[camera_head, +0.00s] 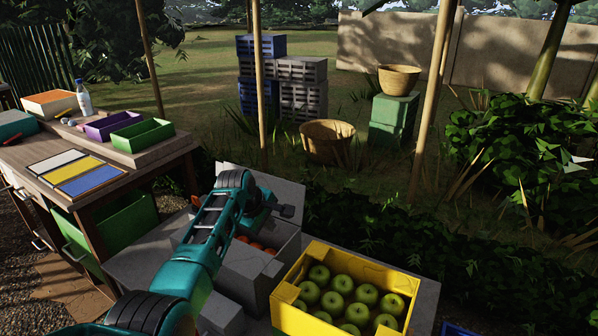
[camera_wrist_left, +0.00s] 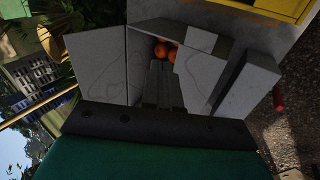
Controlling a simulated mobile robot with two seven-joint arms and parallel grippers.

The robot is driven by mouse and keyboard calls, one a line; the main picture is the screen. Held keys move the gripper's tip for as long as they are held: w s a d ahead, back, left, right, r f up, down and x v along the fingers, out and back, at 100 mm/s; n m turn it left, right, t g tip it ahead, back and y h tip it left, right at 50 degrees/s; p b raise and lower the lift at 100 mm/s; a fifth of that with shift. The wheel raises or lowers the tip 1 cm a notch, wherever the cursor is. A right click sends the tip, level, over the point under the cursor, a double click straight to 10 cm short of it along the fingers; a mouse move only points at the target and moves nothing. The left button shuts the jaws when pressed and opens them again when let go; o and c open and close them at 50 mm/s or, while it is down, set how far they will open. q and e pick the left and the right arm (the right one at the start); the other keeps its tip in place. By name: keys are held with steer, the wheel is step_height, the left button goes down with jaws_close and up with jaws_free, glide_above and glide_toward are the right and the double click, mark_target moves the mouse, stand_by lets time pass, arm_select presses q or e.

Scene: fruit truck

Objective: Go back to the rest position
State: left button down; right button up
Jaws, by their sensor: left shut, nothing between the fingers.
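My left arm comes in from the lower left in the head view. My left gripper (camera_head: 287,211) is above the far side of a grey box (camera_head: 238,278) and apart from it. In the left wrist view its dark fingers (camera_wrist_left: 160,66) are together with nothing between them. Orange fruits (camera_head: 246,240) lie inside the grey box, partly hidden by my arm; they also show beyond the fingertips in the left wrist view (camera_wrist_left: 166,54). My right gripper is in neither view.
A yellow crate (camera_head: 291,317) of several green apples (camera_head: 341,285) stands right of the grey box. A wooden workbench (camera_head: 107,184) with purple (camera_head: 108,124) and green trays (camera_head: 142,135) and a bottle (camera_head: 84,98) is at left. Wooden poles rise behind.

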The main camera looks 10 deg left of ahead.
arm_select(q)
steer(key=s+a+f+m+t+y, duration=0.1)
steer(key=s+a+f+m, duration=0.15)
steer(key=s+f, duration=0.5)
steer(key=s+a+f+m+t, duration=0.2)
steer(key=s+f+m, duration=0.2)
steer(key=s+f, duration=0.35)
steer(key=s+d+r+m+t, duration=0.1)
steer(key=s+m, duration=0.3)
steer(key=s, duration=0.6)
steer(key=s+d+r+m+t+h, duration=0.1)
steer(key=s+m, duration=0.4)
steer(key=s, duration=0.6)
steer(key=shift+d+r, duration=0.2)
steer(key=shift+d, duration=0.2)
